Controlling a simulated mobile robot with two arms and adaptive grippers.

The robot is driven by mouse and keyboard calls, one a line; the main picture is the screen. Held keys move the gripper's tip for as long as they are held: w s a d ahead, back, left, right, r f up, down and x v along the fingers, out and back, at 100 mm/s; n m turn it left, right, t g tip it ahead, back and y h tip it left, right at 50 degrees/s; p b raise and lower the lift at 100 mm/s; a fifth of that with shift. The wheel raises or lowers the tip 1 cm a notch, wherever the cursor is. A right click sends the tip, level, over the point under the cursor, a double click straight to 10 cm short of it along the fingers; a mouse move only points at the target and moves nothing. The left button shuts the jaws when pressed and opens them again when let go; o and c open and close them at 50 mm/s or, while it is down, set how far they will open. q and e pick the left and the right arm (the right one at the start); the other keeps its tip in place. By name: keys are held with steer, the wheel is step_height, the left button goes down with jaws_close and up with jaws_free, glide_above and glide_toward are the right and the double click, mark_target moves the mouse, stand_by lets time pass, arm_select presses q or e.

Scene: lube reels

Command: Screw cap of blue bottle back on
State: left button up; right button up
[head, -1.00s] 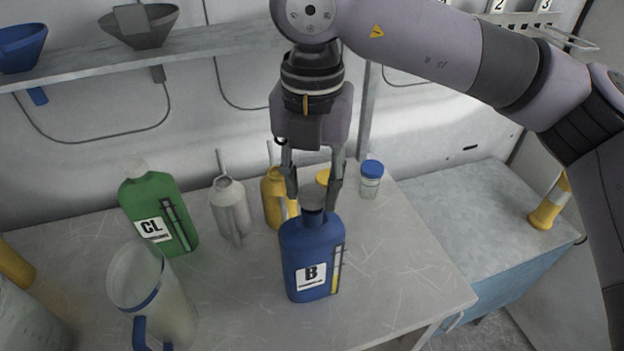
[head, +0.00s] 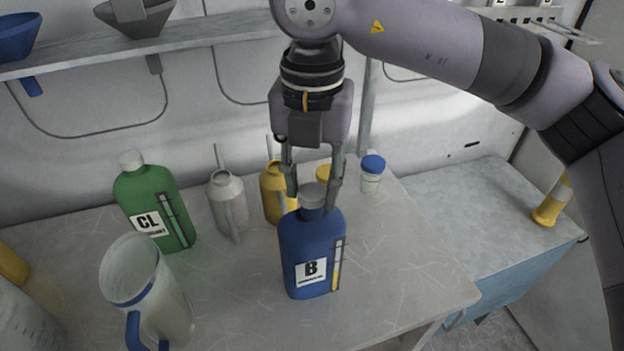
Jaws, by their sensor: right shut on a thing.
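The blue bottle (head: 310,250), labelled B, stands upright on the table near its right front part. A grey cap (head: 312,194) sits on its neck. My right gripper (head: 314,190) points straight down from above with its two fingers on either side of the grey cap, and is shut on it. Whether the cap's thread is engaged cannot be seen. My left gripper is not in view.
A green bottle (head: 155,205), a grey oil can (head: 228,205) and a yellow can (head: 275,195) stand to the left and behind. A jar with a blue lid (head: 372,172) is behind right. A clear jug (head: 150,290) stands front left. The table's right front is clear.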

stand_by(1.0)
steer(key=shift+f+b, duration=0.55)
steer(key=shift+b, duration=0.3)
stand_by(0.6)
steer(key=shift+f+m+b, duration=0.15)
steer(key=shift+m+b, duration=0.6)
steer(key=shift+m, duration=0.15)
steer(key=shift+m+b, duration=0.65)
steer(key=shift+m, duration=0.45)
steer(key=shift+d+m, duration=0.1)
steer(key=shift+m, duration=0.5)
